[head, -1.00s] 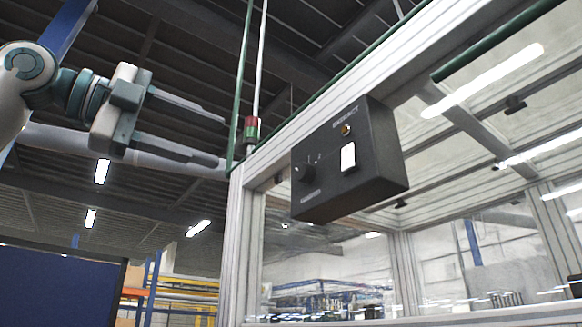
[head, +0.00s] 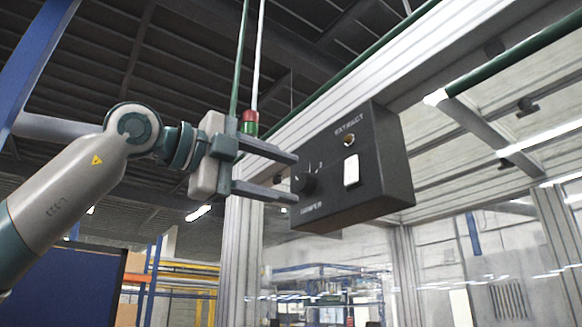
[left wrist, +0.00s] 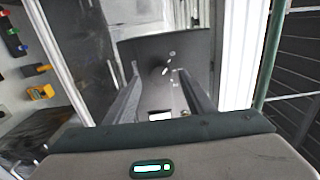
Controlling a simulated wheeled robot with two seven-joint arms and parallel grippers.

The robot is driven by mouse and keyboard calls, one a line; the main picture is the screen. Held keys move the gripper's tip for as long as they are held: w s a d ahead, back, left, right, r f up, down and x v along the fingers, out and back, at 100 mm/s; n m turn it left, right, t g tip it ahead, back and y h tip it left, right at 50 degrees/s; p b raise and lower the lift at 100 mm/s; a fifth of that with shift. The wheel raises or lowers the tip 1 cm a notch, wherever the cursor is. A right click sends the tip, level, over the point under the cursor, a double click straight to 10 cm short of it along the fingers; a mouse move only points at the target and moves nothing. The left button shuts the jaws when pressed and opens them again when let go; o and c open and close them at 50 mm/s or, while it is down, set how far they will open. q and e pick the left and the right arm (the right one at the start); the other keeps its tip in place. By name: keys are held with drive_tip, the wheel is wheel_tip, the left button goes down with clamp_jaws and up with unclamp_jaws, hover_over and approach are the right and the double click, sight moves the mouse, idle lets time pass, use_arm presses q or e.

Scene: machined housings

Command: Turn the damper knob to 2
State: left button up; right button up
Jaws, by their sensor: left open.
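The dark control box (head: 385,160) is mounted on the aluminium frame, with its front face toward the left. The black damper knob (head: 304,183) is on that face, above the DAMPER label. In the left wrist view the knob (left wrist: 167,70) shows with a white pointer line between the two fingers. I cannot tell whether the fingers touch it. My right gripper is not in view.
A white rocker switch (head: 351,170) and a round indicator (head: 349,140) under the EXTRACT label sit beside the knob. A red and green stack light (head: 249,123) stands behind my gripper. An aluminium post (head: 238,250) stands below left of the box.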

use_arm(q)
drive_tip(key=shift+p+x, duration=0.35)
drive_tip(key=shift+x, duration=0.75)
drive_tip(key=c, duration=1.1)
drive_tip(key=shift+o, duration=0.2)
